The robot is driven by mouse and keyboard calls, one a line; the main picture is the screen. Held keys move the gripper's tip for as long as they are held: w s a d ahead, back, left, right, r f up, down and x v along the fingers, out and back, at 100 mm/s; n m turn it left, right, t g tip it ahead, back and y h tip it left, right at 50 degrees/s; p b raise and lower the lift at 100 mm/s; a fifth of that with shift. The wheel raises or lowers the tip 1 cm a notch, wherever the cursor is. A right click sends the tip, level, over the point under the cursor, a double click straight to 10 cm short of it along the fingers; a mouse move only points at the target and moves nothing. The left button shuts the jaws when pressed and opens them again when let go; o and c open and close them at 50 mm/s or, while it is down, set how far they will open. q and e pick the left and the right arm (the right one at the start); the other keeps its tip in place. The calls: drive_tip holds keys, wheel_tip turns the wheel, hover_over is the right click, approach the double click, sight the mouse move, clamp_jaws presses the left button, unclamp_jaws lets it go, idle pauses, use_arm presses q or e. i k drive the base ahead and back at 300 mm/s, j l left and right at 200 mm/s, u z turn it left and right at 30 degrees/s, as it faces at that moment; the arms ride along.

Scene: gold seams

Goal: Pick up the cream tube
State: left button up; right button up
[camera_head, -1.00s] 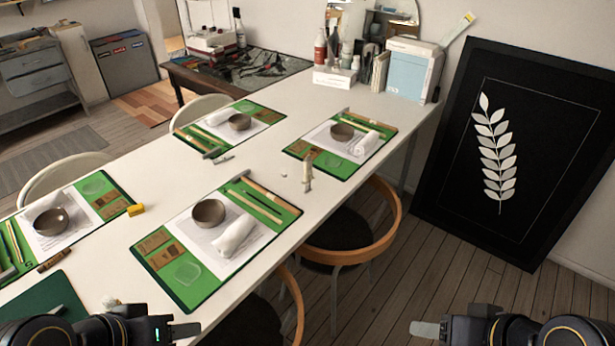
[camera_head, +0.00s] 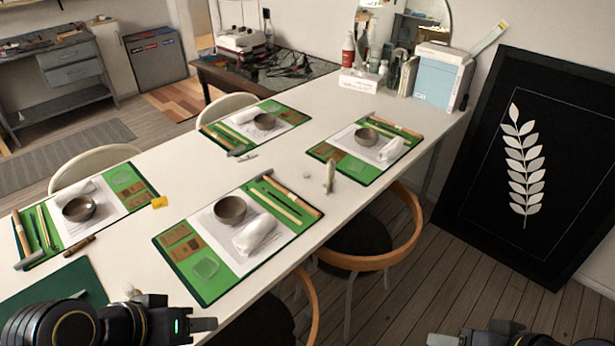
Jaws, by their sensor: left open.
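A small, pale cream upright thing, which looks like the cream tube (camera_head: 329,177), stands on the white table (camera_head: 290,182) near its right edge, between two green place mats. My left gripper (camera_head: 206,325) is at the bottom left of the view, over the near end of the table. It is open and empty, well apart from the tube. My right gripper (camera_head: 438,340) shows only in part at the bottom edge, right of the table over the floor; its jaw state is unclear.
The near green mat (camera_head: 207,285) holds a bowl (camera_head: 230,209), a white roll (camera_head: 255,234) and sticks. Other set mats lie further off. A wooden chair (camera_head: 378,262) stands at the table's right edge. Bottles and boxes stand at the far end.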

sight(331, 169)
drive_tip(key=i+l, duration=0.2)
drive_tip(key=l, duration=0.2)
drive_tip(key=i+l, duration=0.2)
drive_tip(key=l, duration=0.2)
drive_tip(key=l+u, duration=0.1)
drive_tip(key=u, duration=1.4)
drive_tip(key=i+l, duration=0.05)
drive_tip(key=l, duration=0.05)
